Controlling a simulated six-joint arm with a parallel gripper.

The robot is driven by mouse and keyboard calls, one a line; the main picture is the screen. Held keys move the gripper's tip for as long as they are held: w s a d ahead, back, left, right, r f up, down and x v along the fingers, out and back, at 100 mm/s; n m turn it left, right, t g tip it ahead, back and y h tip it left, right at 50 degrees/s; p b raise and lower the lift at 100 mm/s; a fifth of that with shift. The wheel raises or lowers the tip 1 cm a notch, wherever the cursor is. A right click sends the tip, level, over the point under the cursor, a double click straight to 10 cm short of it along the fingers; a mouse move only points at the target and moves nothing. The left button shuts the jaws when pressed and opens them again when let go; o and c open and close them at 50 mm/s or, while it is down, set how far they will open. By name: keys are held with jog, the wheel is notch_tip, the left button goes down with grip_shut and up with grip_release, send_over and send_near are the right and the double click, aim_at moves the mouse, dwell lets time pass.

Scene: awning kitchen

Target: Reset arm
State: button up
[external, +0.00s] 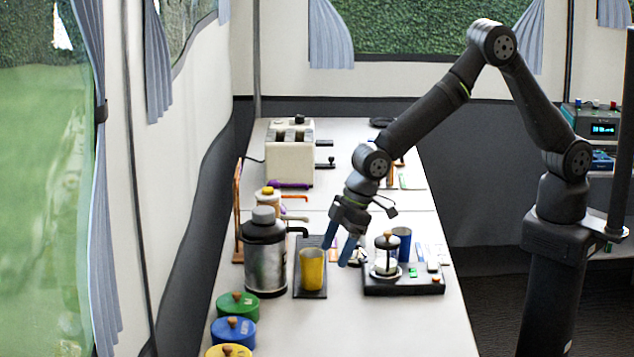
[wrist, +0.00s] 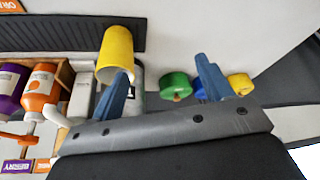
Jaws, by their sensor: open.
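My gripper (external: 340,243) has blue fingers and hangs over the counter, pointing down. It is open and empty. In the external view its fingers are just above and to the right of a yellow cup (external: 312,269), which stands upright on a dark mat (external: 300,293). In the wrist view my gripper (wrist: 165,85) shows both fingers spread apart, with nothing between them but counter and distant canisters. There the yellow cup (wrist: 115,52) appears behind the left finger. Whether the finger touches the cup cannot be told.
A metal canister (external: 264,262) stands left of the cup. Green (external: 238,305), blue (external: 233,331) and yellow (external: 229,350) lidded jars line the front left. A toaster (external: 290,158) stands behind.

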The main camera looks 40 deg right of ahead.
jog(key=shift+s+d+f, duration=0.1)
jog(key=shift+f, duration=1.55)
jog(key=o, duration=0.6)
jog(key=w+a+r+n, duration=0.1)
jog(key=w+r+n, duration=0.3)
jog(key=r, duration=0.5)
jog(key=w+a+r+n+t, duration=0.1)
jog(key=w+r+n, duration=0.3)
jog(key=r, duration=0.6)
jog(key=w+a+r+n, duration=0.1)
jog(key=w+r+n, duration=0.1)
jog(key=r+n, duration=0.55)
jog(key=w+a+f+m, duration=0.2)
jog(key=w+f, duration=0.1)
jog(key=f, duration=0.4)
jog(key=shift+a+f+h, duration=0.15)
jog(key=shift+f+h, duration=0.1)
jog(key=shift+h, duration=0.15)
